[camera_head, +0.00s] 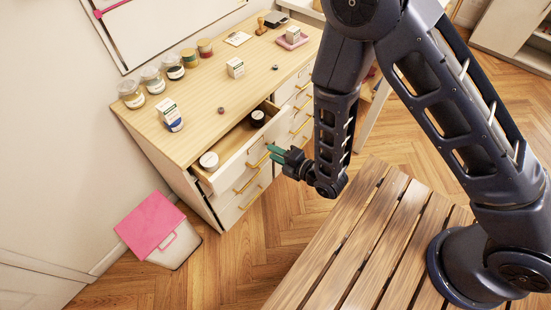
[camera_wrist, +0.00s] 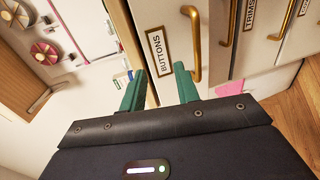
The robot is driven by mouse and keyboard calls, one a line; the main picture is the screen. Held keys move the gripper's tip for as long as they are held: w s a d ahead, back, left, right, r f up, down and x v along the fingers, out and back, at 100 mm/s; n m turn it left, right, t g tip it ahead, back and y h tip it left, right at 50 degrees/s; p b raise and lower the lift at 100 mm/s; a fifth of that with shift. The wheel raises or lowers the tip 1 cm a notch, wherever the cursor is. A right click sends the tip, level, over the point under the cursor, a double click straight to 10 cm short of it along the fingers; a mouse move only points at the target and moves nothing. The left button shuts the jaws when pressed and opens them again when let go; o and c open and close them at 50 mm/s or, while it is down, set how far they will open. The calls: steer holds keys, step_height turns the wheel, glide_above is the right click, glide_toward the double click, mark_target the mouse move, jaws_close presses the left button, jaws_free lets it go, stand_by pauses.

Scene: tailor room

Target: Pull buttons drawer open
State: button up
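The buttons drawer (camera_head: 240,152) is the top drawer of the pale cabinet and is pulled partly out, with round containers inside. Its front, with a framed BUTTONS label (camera_wrist: 157,50), shows in the wrist view. Its brass bar handle (camera_wrist: 194,45) also shows in the head view (camera_head: 257,159). My gripper (camera_head: 272,153) is just in front of the drawer front. Its green fingers are apart with nothing seen between them in the wrist view (camera_wrist: 160,85). The handle lies to the right of the fingers there, close to the right fingertip; contact cannot be told.
Below is the TRIMS drawer (camera_wrist: 250,25), which looks shut. Jars (camera_head: 152,80) and small boxes (camera_head: 235,68) stand on the cabinet top (camera_head: 205,105). A pink-lidded bin (camera_head: 150,225) stands at the left. A slatted wooden surface (camera_head: 345,240) lies in front; floor is clear between.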

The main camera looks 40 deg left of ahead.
steer(key=shift+r, duration=0.6)
